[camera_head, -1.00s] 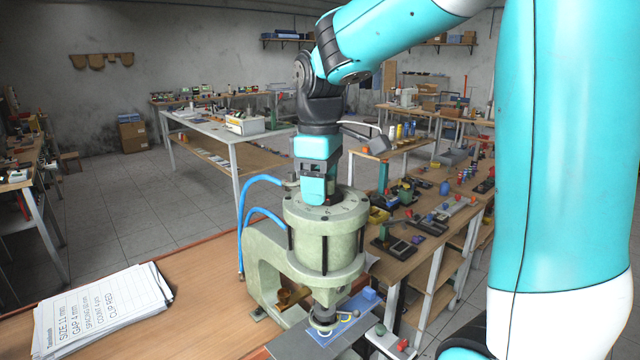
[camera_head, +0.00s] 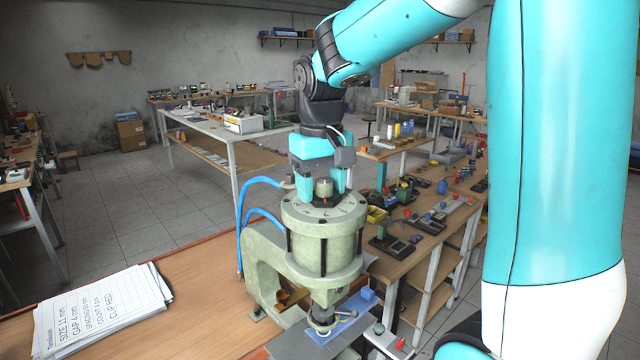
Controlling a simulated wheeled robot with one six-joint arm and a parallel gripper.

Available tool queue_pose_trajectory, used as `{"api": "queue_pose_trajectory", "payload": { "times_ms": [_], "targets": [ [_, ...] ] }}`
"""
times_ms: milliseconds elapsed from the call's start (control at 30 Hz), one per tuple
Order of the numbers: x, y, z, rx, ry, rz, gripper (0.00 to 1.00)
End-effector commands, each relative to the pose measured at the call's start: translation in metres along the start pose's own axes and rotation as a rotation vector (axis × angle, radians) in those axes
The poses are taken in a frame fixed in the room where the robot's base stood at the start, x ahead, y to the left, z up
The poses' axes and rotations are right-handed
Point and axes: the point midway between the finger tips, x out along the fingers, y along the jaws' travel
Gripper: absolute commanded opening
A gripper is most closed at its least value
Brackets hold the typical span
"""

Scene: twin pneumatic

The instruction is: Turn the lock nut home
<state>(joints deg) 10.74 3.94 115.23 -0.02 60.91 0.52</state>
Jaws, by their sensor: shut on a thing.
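A pale green pneumatic press (camera_head: 322,249) stands on the bench with its round cylinder head upright. My gripper (camera_head: 323,180) points straight down over the head. Its two teal fingers stand on the left and right of the nut and are shut on it. Small dark marks show on the head's top face around the nut; they are too small to read.
A stack of paper (camera_head: 104,308) lies on the wooden bench at the left. Blue hoses (camera_head: 262,181) run to the press's left side. A blue plate (camera_head: 335,326) lies under the ram. A side bench (camera_head: 455,228) with several fixtures stands behind right.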

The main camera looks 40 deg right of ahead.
Motion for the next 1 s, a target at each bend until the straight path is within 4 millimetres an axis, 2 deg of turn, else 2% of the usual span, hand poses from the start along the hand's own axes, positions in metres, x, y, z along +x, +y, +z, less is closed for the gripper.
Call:
{"api": "queue_pose_trajectory", "payload": {
  "times_ms": [200, 433, 1000],
  "targets": [
    [-0.0016, 0.0021, -0.0009, 0.156, 0.005, 0.000, 0.32],
    [-0.0016, 0.0032, -0.0007, 0.261, 0.006, 0.000, 0.32],
    [-0.0017, 0.0038, -0.0008, 0.312, 0.007, 0.000, 0.32]
  ]
}}
